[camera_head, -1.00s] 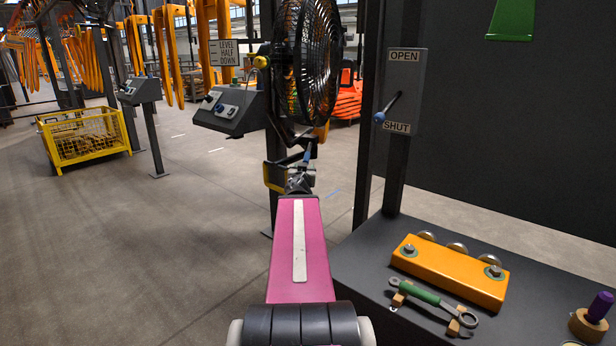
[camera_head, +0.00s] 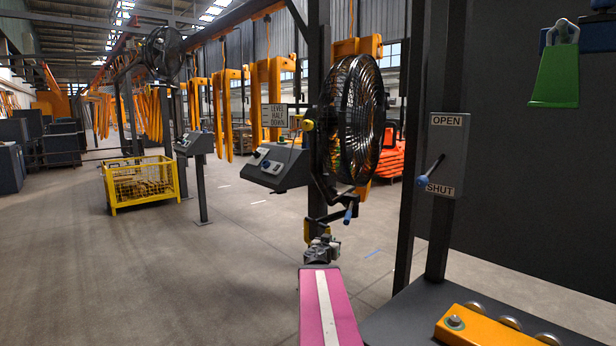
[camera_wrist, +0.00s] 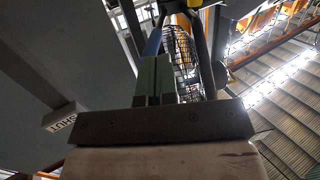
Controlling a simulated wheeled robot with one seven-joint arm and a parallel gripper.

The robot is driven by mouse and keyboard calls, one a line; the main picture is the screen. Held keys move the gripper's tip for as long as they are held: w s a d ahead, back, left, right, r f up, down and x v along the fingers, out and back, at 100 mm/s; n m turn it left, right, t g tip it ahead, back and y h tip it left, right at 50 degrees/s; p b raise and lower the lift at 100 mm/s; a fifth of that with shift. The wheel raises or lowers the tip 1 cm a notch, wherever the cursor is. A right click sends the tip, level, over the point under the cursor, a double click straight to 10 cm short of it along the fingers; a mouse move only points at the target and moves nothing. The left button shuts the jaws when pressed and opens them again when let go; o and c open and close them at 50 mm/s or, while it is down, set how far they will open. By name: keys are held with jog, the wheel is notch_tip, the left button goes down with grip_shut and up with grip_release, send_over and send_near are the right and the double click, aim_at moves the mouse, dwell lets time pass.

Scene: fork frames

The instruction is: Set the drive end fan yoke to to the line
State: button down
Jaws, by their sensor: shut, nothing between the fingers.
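The nearer black fan (camera_head: 357,118) hangs on a dark post in its yoke (camera_head: 322,180), with a yellow knob (camera_head: 308,125) at the pivot. A blue-ended handle (camera_head: 350,213) sticks out below the yoke. A sign plate (camera_head: 274,116) beside the knob reads LEVEL, HALF, DOWN; I cannot make out which mark the yoke stands at. My gripper (camera_head: 322,240) is low in front of the post, left of and below the handle in the picture. In the wrist view its green-padded fingers (camera_wrist: 153,80) are shut and empty, with the fan cage (camera_wrist: 182,55) beyond.
A sloped control box (camera_head: 275,168) stands left of the post. An OPEN/SHUT lever panel (camera_head: 445,155) is on the right, above a dark bench (camera_head: 400,320) with an orange roller block (camera_head: 490,325). A second fan (camera_head: 163,52) is farther back.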

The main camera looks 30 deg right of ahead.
jog(key=a+f+n+g+y, duration=0.3)
jog(key=a+f, duration=0.4)
jog(key=a, duration=0.3)
jog(key=w+a+f+n+g+y, duration=0.15)
jog(key=a+f+g+y, duration=0.35)
jog(key=a, duration=0.5)
jog(key=s+a+f+n+g+y, duration=0.1)
jog(key=a+f+n+g+y, duration=0.15)
jog(key=a+f, duration=0.65)
jog(key=w+d+r+m+h, duration=0.1)
jog(key=w+d+r, duration=0.1)
jog(key=w+r, duration=0.45)
jog(key=w+d+r+h, duration=0.1)
jog(key=w+d+r, duration=0.25)
jog(key=r, duration=0.65)
jog(key=w+d+r+m+h, duration=0.1)
jog(key=w+r, duration=0.4)
jog(key=r, duration=0.3)
jog(key=w+d+r+m+g+h, duration=0.1)
jog(key=d+r+m, duration=0.3)
jog(key=r, duration=1)
jog(key=w+d+r+m+g+h, duration=0.15)
jog(key=d+r, duration=0.45)
jog(key=r, duration=0.9)
jog(key=s+d+f+t, duration=0.1)
jog(key=s+d+f, duration=0.2)
jog(key=d+f, duration=0.4)
jog(key=shift+s+d, duration=0.15)
jog(key=shift+d, duration=0.8)
